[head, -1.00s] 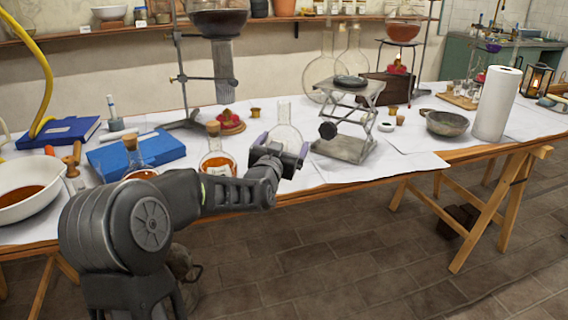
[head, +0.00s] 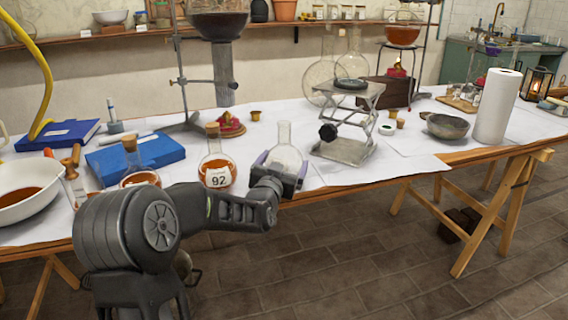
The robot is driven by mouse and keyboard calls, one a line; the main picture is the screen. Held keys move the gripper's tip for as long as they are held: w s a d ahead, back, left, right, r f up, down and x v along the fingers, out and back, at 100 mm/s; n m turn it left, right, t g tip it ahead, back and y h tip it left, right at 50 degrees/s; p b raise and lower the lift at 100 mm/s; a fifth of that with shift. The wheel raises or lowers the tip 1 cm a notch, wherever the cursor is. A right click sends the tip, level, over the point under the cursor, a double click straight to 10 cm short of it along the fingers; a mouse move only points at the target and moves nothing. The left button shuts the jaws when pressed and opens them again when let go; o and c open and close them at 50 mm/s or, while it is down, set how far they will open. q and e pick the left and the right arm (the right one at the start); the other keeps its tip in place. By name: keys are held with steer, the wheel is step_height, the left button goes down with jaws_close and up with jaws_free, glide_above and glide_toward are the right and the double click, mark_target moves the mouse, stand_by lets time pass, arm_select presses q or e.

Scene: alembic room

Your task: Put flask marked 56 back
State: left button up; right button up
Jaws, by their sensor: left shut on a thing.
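My left gripper (head: 280,176) is shut on a clear glass flask (head: 285,153) near the front edge of the white-covered table (head: 410,168). The flask is upright, with a round body and a narrow neck, and looks empty. The gripper hides its lower part, so I see no number on it and cannot tell whether its bottom touches the table. Left of it stands a corked flask of orange liquid (head: 216,164) with a label reading 92. Another corked flask (head: 139,177) stands farther left, its front partly hidden by my arm. My right gripper is not in view.
A lab jack (head: 348,149) stands right of the held flask, with a grey bowl (head: 447,126) and a paper roll (head: 496,108) beyond. A blue book (head: 137,154) and a white bowl (head: 24,196) are at left. The table's front right is mostly clear.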

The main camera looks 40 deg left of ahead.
arm_select(q)
steer(key=o, duration=1.8)
steer(key=shift+c, duration=0.2)
steer(key=p+v, duration=0.1)
steer(key=v, duration=1.1)
